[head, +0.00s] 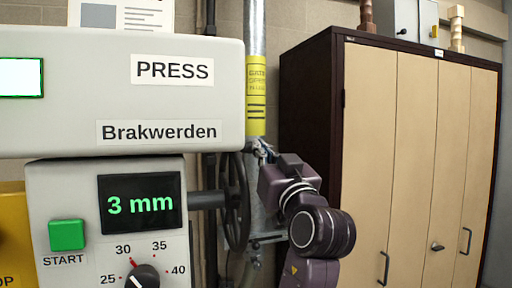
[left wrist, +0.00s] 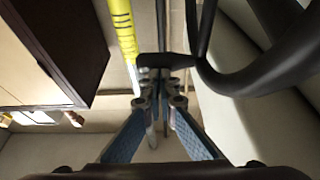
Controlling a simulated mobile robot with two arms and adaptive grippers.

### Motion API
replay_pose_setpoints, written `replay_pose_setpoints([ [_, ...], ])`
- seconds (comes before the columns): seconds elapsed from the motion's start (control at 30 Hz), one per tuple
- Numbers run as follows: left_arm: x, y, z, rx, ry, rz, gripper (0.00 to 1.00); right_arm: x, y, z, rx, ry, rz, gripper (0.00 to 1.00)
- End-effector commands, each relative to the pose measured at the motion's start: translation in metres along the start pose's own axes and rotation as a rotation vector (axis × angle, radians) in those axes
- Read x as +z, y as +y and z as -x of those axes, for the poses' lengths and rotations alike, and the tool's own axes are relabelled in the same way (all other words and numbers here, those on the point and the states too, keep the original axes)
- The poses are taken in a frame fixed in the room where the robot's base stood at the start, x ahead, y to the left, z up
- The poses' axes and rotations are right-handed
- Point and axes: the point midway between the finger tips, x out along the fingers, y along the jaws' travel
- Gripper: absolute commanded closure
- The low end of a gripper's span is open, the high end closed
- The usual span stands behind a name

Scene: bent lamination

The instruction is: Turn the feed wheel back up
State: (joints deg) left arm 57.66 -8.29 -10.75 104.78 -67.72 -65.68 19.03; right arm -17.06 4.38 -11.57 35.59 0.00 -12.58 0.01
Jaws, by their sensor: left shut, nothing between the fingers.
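The feed wheel (head: 236,203) is a dark spoked wheel seen nearly edge-on, on a shaft at the right side of the press. In the left wrist view its black rim (left wrist: 262,82) curves in from the right, and a dark handle (left wrist: 178,62) sticks out from it. My left gripper (head: 262,152) is beside the top of the wheel, to its right. In the left wrist view the fingertips (left wrist: 160,88) are together and empty, right by the handle. I cannot tell whether they touch it. My right gripper is not in view.
The press panel has a display (head: 140,203) reading 3 mm, a green START button (head: 67,235) and a dial (head: 142,277). A pipe with a yellow label (head: 256,95) rises behind the wheel. A brown cabinet (head: 415,150) stands at the right.

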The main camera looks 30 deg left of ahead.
Motion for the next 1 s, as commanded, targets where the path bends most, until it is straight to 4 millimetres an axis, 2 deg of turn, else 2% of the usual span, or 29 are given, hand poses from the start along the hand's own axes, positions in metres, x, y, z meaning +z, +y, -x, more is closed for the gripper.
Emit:
replay_pose_setpoints([
  [0.5, 0.001, 0.001, 0.003, -0.001, -0.001, 0.000, 1.00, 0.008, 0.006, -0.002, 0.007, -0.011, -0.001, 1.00],
  [0.8, 0.004, 0.002, -0.021, 0.001, 0.000, 0.002, 1.00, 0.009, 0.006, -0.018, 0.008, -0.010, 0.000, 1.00],
  [1.0, 0.003, 0.001, -0.022, 0.001, -0.001, 0.001, 1.00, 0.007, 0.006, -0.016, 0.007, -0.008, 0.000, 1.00],
])
